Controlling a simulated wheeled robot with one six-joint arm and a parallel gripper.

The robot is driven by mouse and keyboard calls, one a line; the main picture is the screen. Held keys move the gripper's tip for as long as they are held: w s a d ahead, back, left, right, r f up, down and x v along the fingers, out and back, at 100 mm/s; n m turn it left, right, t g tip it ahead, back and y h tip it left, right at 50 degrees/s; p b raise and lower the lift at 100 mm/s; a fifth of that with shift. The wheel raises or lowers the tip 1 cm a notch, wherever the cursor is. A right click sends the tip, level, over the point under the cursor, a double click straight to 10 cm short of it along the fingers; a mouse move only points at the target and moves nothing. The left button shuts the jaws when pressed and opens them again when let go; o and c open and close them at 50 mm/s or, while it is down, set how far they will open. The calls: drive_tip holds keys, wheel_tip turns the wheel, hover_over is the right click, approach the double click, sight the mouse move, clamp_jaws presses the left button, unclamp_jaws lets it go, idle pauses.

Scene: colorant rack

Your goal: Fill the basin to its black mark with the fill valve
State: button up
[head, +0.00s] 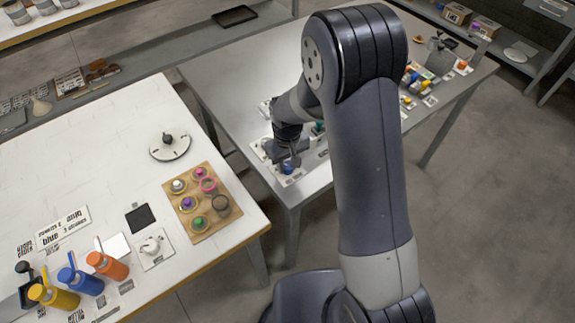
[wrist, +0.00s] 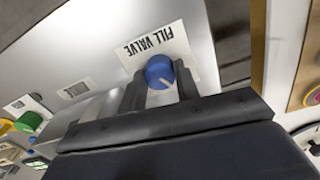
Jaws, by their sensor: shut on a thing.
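The fill valve is a round blue knob (wrist: 160,70) with a pale pointer line, beside a white label (wrist: 158,42) reading FILL VALVE, upside down in the wrist view. My gripper (wrist: 161,80) is shut on this knob, one finger on each side. In the head view, my gripper (head: 287,157) is at the near edge of the grey table, with the blue knob (head: 287,168) just below it. I cannot pick out the basin or its black mark; my arm covers part of the grey table.
A green knob (wrist: 28,121) and a yellow part lie at the wrist view's left. In the head view, the white table (head: 90,150) at left holds a wooden board (head: 208,178) with several colour pots, and bottles (head: 107,265). More coloured items stand at the grey table's far right.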

sight(288, 165)
drive_tip(key=shift+m, duration=0.3)
drive_tip(key=o, duration=1)
drive_tip(key=shift+c, duration=0.2)
wheel_tip(288, 165, up, 11)
drive_tip(key=shift+b, duration=0.4)
drive_tip(key=shift+f, duration=0.1)
